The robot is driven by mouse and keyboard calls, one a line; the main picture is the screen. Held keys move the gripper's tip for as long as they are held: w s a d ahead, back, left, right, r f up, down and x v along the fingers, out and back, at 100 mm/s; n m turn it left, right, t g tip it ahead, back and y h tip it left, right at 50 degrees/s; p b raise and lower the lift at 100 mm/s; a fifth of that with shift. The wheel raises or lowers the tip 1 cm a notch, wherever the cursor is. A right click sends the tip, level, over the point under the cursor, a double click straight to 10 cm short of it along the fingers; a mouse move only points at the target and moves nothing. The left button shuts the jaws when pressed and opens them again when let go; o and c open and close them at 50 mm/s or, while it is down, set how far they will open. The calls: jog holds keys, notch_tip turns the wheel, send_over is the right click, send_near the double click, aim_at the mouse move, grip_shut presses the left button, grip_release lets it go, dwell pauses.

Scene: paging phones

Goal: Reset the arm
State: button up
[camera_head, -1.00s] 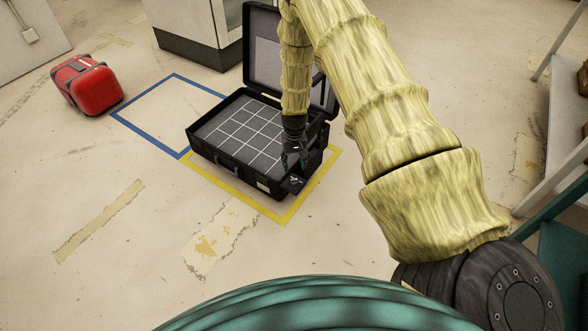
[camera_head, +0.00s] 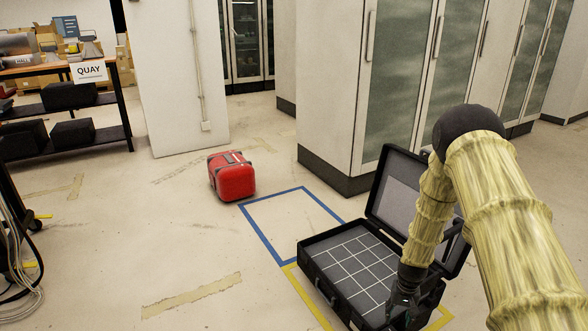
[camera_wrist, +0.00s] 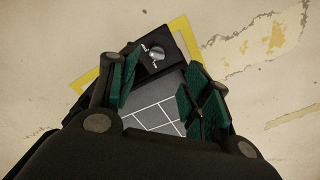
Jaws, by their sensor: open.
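My arm, in a yellow ribbed sleeve, reaches down at the right of the head view. My gripper (camera_head: 402,308) points down at the near right part of an open black case (camera_head: 315,252). The wrist view shows my gripper (camera_wrist: 165,88) with its green-padded fingers spread apart and nothing between them. Below the fingers lie the case's dark floor with white grid lines (camera_wrist: 150,115) and a small metal fitting (camera_wrist: 155,54) on a black part at its edge. Whether a finger touches the case cannot be told.
The case stands inside a yellow floor outline (camera_head: 304,296), its lid (camera_head: 392,190) raised. An empty blue outline (camera_head: 262,235) lies beside it, with a red case (camera_head: 232,177) beyond. Tall cabinets (camera_head: 345,90) stand close behind. A shelf table (camera_head: 65,97) labelled QUAY is far left.

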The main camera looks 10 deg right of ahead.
jog(key=s+a+f+n, duration=0.1)
jog(key=s+a+f, duration=0.35)
jog(key=s, duration=0.45)
jog(key=s+a+f+n, duration=0.1)
jog(key=s+a+f, duration=0.2)
jog(key=s+a, duration=0.5)
jog(key=s+a+r+n, duration=0.15)
jog(key=s+a, duration=0.25)
jog(key=s, duration=0.7)
jog(key=s+a+r+n, duration=0.1)
jog(key=s+a+r, duration=0.15)
jog(key=s, duration=0.75)
notch_tip(320, 180, up, 24)
jog(key=p, duration=2.5)
jog(key=shift+a+r, duration=0.25)
jog(key=shift+a, duration=0.05)
